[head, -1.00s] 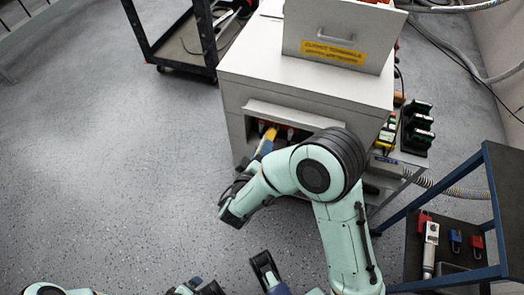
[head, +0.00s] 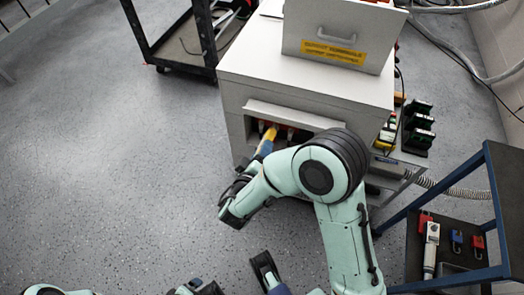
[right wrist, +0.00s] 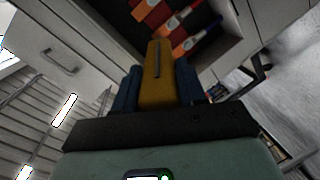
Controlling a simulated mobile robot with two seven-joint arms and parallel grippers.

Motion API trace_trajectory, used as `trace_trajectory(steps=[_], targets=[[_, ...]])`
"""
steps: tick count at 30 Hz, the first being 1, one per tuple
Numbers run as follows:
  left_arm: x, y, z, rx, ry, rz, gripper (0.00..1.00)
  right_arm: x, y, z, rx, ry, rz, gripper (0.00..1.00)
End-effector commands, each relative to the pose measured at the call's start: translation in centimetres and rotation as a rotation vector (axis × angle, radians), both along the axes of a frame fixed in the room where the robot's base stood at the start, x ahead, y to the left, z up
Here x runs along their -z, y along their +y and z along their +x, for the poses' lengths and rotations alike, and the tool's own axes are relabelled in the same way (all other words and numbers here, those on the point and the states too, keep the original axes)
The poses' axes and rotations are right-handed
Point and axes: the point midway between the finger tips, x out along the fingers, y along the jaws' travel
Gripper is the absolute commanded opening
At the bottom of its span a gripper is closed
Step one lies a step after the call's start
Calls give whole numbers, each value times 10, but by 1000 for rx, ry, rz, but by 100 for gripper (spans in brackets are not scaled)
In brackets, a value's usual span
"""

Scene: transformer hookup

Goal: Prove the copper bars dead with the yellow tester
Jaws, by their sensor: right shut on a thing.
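The yellow tester (head: 269,137) is held in my right gripper (head: 260,153), its far end inside the front opening of the grey cabinet (head: 238,116). In the right wrist view the tester (right wrist: 158,75) sits between my blue fingers, pointing at the opening. The copper bars (right wrist: 183,45) there show as red and orange pieces with pale bands, beside and beyond the tester's end. Whether the tip touches a bar I cannot tell. My left gripper (head: 232,280) is at the bottom edge of the head view, its dark fingers apart, with floor between them.
The cabinet has a raised panel with a handle and yellow label (head: 333,51). A side shelf holds black and green units (head: 418,130). A blue-framed cart (head: 492,200) with padlocks stands at right, a black cart (head: 200,40) at top left. The left floor is clear.

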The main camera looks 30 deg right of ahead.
Motion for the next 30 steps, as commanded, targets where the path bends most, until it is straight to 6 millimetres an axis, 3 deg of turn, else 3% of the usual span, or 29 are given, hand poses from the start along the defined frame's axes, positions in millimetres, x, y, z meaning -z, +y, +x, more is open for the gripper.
trace_trajectory(steps=[30], targets=[[25,0,1,0,7,0,100,0,52,-44,0,-2,0,5]])
